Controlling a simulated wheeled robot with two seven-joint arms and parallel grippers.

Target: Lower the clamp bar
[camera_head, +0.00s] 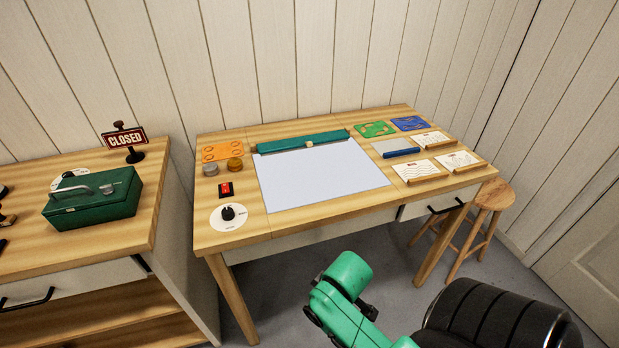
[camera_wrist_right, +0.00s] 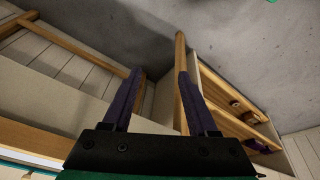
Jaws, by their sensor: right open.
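The clamp bar (camera_head: 303,140) is a long green bar with a small pale knob at its middle. In the head view it lies along the far edge of a white board (camera_head: 320,178) on the wooden table. I cannot tell from here whether it is raised off the board. My right gripper (camera_wrist_right: 160,78) shows in the right wrist view with its two dark fingers apart and nothing between them. My right arm is in front of the table in the head view, well away from the bar. My left gripper is not in view.
The table (camera_head: 300,222) also holds a dial (camera_head: 228,215), a red switch (camera_head: 226,189), small tins, coloured stencils and a blue-handled squeegee (camera_head: 400,153). A stool (camera_head: 492,197) stands at the right. A side bench with a green box (camera_head: 92,200) is at the left.

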